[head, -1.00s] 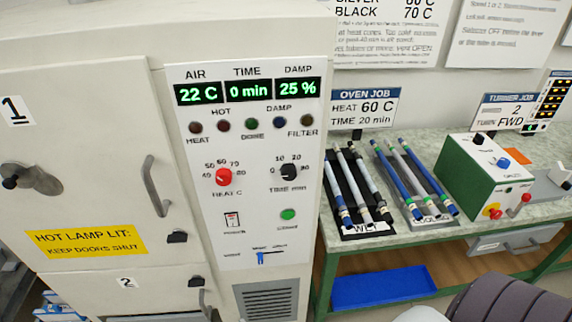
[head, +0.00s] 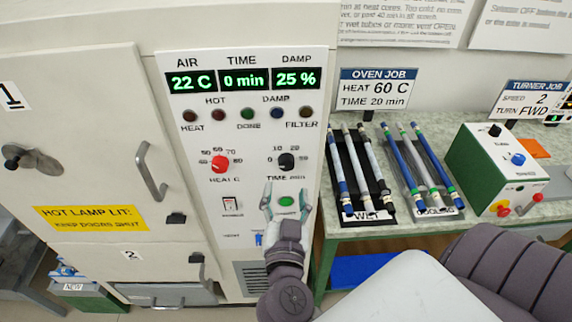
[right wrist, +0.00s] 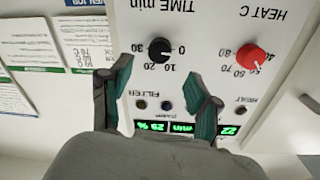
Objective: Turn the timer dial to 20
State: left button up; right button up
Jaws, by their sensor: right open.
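The black timer dial (head: 286,161) is on the oven's white control panel, under the marks 0 to 30. The TIME display (head: 243,80) reads 0 min. My right gripper (head: 286,194) is open just below the dial in the head view, in front of the green button (head: 286,201). In the right wrist view, upside down, the dial (right wrist: 159,50) shows between and beyond the two open fingers (right wrist: 158,75), with nothing held. I cannot tell the exact gap to the panel. My left gripper is not in view.
The red heat dial (head: 219,164) is left of the timer dial. A door handle (head: 151,172) sticks out farther left. The OVEN JOB card (head: 373,89) reads 60 C and 20 min. To the right, a bench holds rod racks and a green-and-white turner box (head: 497,170).

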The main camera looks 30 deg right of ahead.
aim_at(286, 166)
jog(key=p+x, duration=0.1)
jog(key=x, duration=0.6)
